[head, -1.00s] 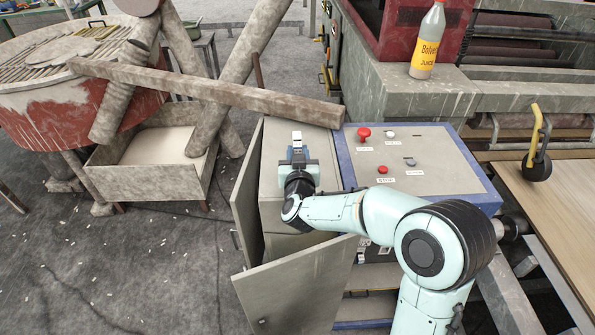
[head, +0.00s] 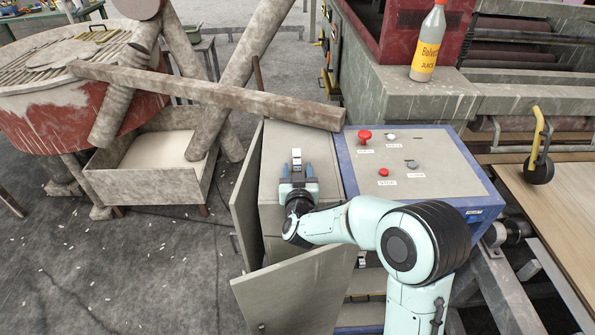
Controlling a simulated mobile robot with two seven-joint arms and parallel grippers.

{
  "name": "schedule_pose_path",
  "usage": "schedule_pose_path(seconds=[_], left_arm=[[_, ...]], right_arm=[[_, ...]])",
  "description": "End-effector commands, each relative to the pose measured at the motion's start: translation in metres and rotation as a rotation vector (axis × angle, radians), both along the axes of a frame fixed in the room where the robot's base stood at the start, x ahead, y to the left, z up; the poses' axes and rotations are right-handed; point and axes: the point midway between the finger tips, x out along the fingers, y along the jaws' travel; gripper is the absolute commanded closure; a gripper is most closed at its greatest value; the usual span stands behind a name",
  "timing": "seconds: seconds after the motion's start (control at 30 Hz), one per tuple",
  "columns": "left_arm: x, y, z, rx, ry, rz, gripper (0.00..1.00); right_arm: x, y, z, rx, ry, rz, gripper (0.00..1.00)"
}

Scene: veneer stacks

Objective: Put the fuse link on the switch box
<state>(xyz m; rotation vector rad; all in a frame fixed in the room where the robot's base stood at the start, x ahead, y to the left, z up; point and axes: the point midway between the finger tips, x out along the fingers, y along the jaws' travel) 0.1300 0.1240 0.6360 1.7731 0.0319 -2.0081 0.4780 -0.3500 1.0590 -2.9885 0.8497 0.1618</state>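The fuse link (head: 296,155), a small white and grey piece, rests on the top of the grey switch box (head: 318,145), near the middle of its width. My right gripper (head: 297,169) is over the box top, just on the near side of the fuse link. Its two blue fingers are spread apart, with the fuse link at or just beyond their tips and not clamped. Whether a finger still touches it I cannot tell. My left gripper is not in view.
A console with red knobs (head: 364,136) stands right of the box. The box's grey doors (head: 290,290) hang open. A thick beam (head: 210,95) crosses behind the box. A yellow-labelled bottle (head: 427,45) stands at the back right.

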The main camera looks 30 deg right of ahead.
Motion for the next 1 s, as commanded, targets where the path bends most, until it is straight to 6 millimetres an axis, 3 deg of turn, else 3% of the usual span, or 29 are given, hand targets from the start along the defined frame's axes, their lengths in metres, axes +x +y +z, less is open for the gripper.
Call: schedule_pose_path(seconds=[0.37,0.8,1.0], left_arm=[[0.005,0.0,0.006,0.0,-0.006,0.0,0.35],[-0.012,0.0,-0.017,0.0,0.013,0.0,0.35],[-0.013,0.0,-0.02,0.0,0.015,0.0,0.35]], right_arm=[[0.001,0.0,0.007,0.0,-0.001,0.0,0.45],[-0.072,0.045,0.012,0.002,-0.001,0.003,0.45],[-0.095,0.059,0.016,0.001,-0.001,0.002,0.45]])
